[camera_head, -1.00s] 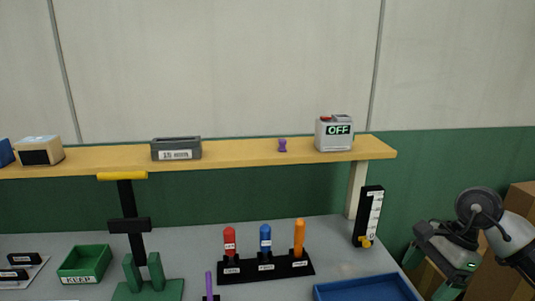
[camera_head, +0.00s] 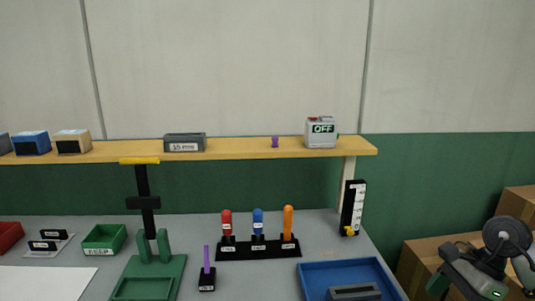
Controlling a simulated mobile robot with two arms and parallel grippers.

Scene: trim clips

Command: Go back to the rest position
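My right gripper (camera_head: 459,277) is at the lower right edge of the picture, beside the table's right side and in front of cardboard boxes. It is partly cut off by the frame, and its fingers are too unclear to tell whether they are open. My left gripper is not in view. On the grey table (camera_head: 200,228) stand a black rack (camera_head: 258,251) with red, blue and orange handled tools, a green press-like fixture (camera_head: 147,270) with a yellow-topped black post, and a blue tray (camera_head: 340,273) holding a grey block (camera_head: 354,293).
A black scale (camera_head: 352,207) stands at the table's right. Cardboard boxes (camera_head: 425,258) lie beyond. A green bin (camera_head: 104,239) sits left.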

